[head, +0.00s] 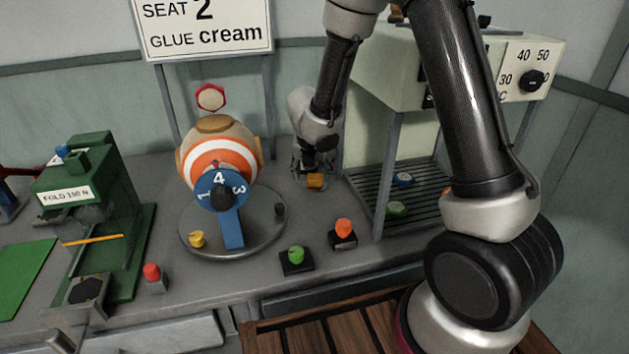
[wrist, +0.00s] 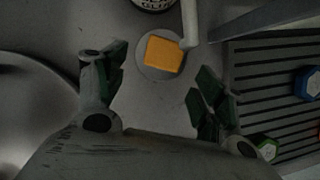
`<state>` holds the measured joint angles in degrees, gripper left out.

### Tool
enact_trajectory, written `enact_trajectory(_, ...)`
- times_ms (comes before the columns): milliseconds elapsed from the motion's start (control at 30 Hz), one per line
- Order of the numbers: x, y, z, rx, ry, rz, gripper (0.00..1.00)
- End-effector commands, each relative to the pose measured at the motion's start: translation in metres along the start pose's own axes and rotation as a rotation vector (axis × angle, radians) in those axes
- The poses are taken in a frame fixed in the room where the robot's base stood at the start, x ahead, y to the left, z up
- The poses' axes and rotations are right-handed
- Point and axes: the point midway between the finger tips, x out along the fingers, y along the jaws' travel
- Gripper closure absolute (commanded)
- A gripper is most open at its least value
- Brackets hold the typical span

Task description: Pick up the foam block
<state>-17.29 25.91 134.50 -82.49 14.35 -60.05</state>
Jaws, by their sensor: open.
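The foam block (wrist: 164,53) is a small orange-yellow block. In the wrist view it lies on a round grey disc (wrist: 143,64), ahead of and between my open fingers, apart from both. My gripper (wrist: 152,88) is open and empty, with dark green finger pads. The gripper's fingers are small and partly hidden there.
A pale curved rod (wrist: 189,25) stands right beside the block, and a labelled round container (wrist: 153,4) is beyond it. The slatted rack (wrist: 265,75) lies to the right. A round metal turntable (head: 205,245) with a striped ball (head: 222,160) is to the left.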

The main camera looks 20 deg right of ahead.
Motion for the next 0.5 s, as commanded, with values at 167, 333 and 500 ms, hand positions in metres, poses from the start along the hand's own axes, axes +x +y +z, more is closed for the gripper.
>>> enact_trajectory(167, 0.022, -0.003, -0.002, 0.000, 0.003, -0.003, 0.30)
enact_trajectory(333, 0.039, -0.003, -0.001, 0.000, 0.001, -0.002, 0.30)
enact_trajectory(500, 0.043, -0.002, -0.002, 0.000, 0.001, 0.000, 0.30)
